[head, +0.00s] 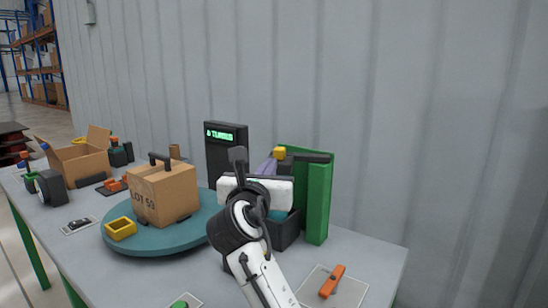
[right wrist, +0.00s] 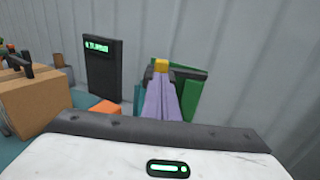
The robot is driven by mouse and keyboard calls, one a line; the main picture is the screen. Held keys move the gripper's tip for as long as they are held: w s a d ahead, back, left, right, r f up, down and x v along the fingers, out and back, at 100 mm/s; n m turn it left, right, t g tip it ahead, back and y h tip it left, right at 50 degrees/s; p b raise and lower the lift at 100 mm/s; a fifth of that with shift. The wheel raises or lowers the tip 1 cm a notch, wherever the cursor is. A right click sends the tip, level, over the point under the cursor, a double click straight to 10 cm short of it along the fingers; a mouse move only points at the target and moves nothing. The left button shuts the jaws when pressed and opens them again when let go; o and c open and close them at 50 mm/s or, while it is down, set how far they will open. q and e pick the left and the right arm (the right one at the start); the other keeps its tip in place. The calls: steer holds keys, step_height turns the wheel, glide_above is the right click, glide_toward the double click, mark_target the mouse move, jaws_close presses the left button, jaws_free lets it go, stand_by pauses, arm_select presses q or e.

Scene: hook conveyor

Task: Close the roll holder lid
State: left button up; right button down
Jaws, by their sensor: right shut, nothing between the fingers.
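The green upright panels (head: 319,200) stand at the back right of the table, with a dark open-topped bin (head: 288,235) at their foot. They look like the roll holder and its raised lid, but my arm hides much of them. My right gripper (right wrist: 161,78) has purple fingers, shut and empty. Their tips are at or just below the yellow block (right wrist: 161,63), with green panel (right wrist: 192,88) behind; I cannot tell whether they touch it. My left gripper is not in view.
A teal turntable (head: 150,243) carries a cardboard box (head: 165,193) and a yellow tray (head: 121,229). A dark display post (head: 226,150) stands behind. An orange clip (head: 332,281) lies at the front right. The wall is close behind the table.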

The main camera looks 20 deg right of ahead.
mark_target(277, 153)
steer(key=x, duration=0.4)
steer(key=shift+w+d, duration=0.15)
steer(key=shift+w, duration=0.2)
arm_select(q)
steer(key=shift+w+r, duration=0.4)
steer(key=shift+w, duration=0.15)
arm_select(e)
steer(key=shift+w+d, duration=0.35)
steer(key=shift+w, duration=0.3)
steer(key=shift+r, duration=0.1)
